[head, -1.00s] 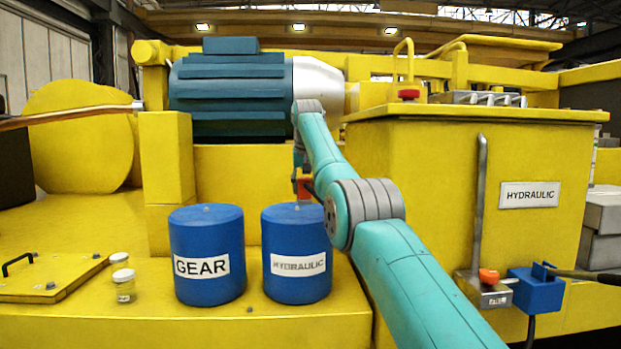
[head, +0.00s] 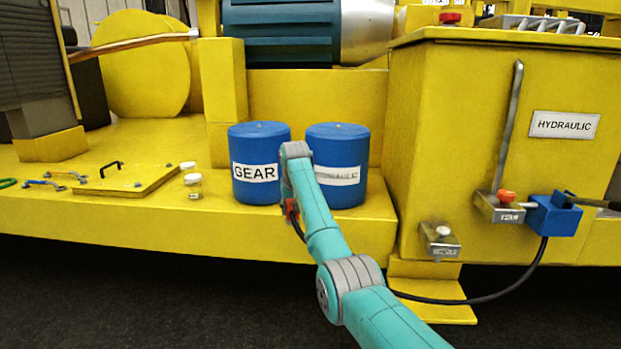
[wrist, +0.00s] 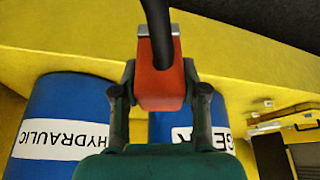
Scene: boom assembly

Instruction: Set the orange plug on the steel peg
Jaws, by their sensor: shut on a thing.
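The orange plug (wrist: 160,84) is between the fingers of my gripper (wrist: 163,98) in the wrist view, with a black cable running from its far end. In the head view a small bit of the plug (head: 291,206) shows beside my gripper (head: 288,212), in front of the blue drums. My gripper is shut on it. A steel bracket with a short pale peg (head: 443,232) is on the yellow tank's lower front, right of my gripper and well apart from it. The peg is not in the wrist view.
A second steel bracket with an orange knob (head: 505,196) and a blue box (head: 553,215) are higher on the tank (head: 440,130). The black cable (head: 490,298) loops low from the box. Blue GEAR (head: 258,145) and HYDRAULIC (head: 350,145) drums stand behind my arm.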

